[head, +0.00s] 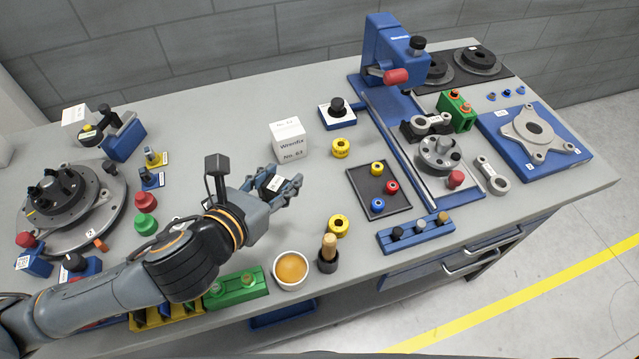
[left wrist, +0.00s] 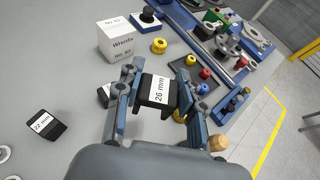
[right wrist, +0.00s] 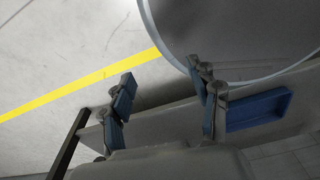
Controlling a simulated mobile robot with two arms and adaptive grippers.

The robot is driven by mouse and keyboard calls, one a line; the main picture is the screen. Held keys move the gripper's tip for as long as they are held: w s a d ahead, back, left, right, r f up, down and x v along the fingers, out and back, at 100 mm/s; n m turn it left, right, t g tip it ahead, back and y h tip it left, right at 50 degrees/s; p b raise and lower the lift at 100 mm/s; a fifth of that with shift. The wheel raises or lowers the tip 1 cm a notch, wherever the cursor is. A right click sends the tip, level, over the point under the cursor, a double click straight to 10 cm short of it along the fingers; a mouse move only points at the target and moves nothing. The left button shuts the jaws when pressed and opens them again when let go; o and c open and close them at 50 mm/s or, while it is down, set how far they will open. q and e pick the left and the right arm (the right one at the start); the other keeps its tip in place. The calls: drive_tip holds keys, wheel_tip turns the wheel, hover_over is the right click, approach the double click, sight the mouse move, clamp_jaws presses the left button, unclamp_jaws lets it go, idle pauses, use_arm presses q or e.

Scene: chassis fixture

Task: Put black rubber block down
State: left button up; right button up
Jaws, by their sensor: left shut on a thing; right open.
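My left gripper (head: 283,188) is over the middle of the grey bench. It is shut on a black rubber block (left wrist: 157,92) with a white label reading 26 mm. The block sits between the two fingers in the left wrist view. In the head view the fingers partly cover it. A second black block (left wrist: 44,126), labelled 22 mm, lies to the left in the left wrist view. Another dark block (left wrist: 103,95) is partly hidden behind the left finger. My right gripper (right wrist: 163,88) is open and empty, with floor behind it.
A white Wrenfix box (head: 289,139) stands behind the left gripper. Yellow rings (head: 340,148) (head: 338,225) and a dark tray with coloured rings (head: 362,203) are to the right. An amber-filled bowl (head: 291,270) and wooden-handled tool (head: 328,255) stand near the front edge.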

use_arm(q)
drive_tip(key=s+d+x, duration=0.1)
drive_tip(key=x, duration=0.9)
hover_over(322, 183)
drive_tip(key=f, duration=0.5)
drive_tip(key=shift+s+a+f+p, duration=0.15)
drive_tip(key=shift+s+a+p, duration=0.1)
drive_tip(key=shift+s+p, duration=0.1)
drive_tip(key=shift+w+d+f, duration=0.2)
drive_tip(key=shift+w+f, duration=0.1)
drive_tip(key=shift+f, duration=1.75)
use_arm(e)
drive_tip(key=shift+w+d+r, duration=0.45)
drive_tip(key=shift+w+r, duration=0.05)
use_arm(q)
drive_tip(key=shift+w+f, duration=0.1)
drive_tip(key=shift+f, duration=0.15)
drive_tip(key=o, duration=1.2)
drive_tip(key=shift+c, duration=0.2)
use_arm(e)
drive_tip(key=shift+d, duration=0.25)
